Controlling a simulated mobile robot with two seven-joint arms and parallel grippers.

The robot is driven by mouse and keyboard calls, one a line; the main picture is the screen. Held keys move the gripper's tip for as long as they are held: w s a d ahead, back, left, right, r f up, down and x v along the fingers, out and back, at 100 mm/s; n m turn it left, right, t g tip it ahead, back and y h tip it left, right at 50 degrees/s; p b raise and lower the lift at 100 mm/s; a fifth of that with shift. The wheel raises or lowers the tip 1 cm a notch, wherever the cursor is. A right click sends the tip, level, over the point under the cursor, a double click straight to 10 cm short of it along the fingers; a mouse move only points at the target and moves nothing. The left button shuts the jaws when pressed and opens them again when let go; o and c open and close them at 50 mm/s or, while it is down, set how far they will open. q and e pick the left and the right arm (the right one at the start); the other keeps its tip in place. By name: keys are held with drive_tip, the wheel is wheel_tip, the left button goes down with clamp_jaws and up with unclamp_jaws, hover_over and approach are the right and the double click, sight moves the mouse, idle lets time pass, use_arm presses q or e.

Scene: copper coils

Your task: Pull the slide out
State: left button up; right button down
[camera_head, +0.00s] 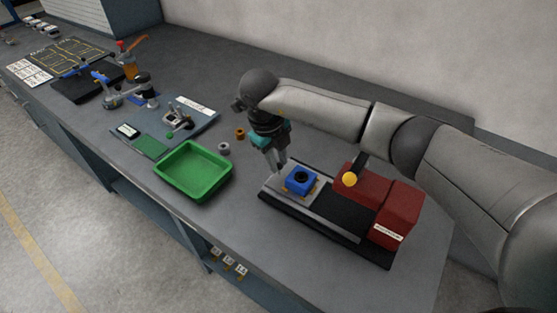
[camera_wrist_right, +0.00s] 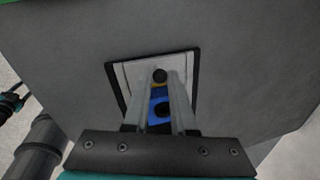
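The slide (camera_head: 282,189) is a light metal plate at the left end of a black base with a red housing (camera_head: 360,190). A blue block (camera_head: 300,180) with a dark round opening sits on it. My right gripper (camera_head: 278,172) points down at the slide's far left end, beside the blue block. A dark and teal part at that view's left edge is probably my left gripper (camera_wrist_right: 10,100), cut off.
An empty-looking green tray (camera_head: 193,171) stands left of the slide. Fixtures and boards stand farther left. The bench's front edge is close to the black base.

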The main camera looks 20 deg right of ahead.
drive_tip(key=c, duration=1.1)
unclamp_jaws()
drive_tip(key=shift+w+a+r, duration=0.1)
drive_tip(key=shift+w+a, duration=0.1)
use_arm(q)
drive_tip(key=shift+s+a, duration=0.15)
drive_tip(key=shift+a, duration=0.2)
use_arm(e)
drive_tip(key=o, duration=0.4)
drive_tip(key=shift+c, duration=0.2)
use_arm(q)
drive_tip(key=shift+w+r+p, duration=0.2)
drive_tip(key=shift+r+p, duration=0.55)
use_arm(e)
wheel_tip(320, 180, up, 15)
drive_tip(key=s+a, duration=0.1)
drive_tip(key=a, duration=0.1)
drive_tip(key=shift+s+a, duration=0.2)
drive_tip(key=shift+a, duration=0.05)
use_arm(q)
drive_tip(key=shift+a, duration=0.1)
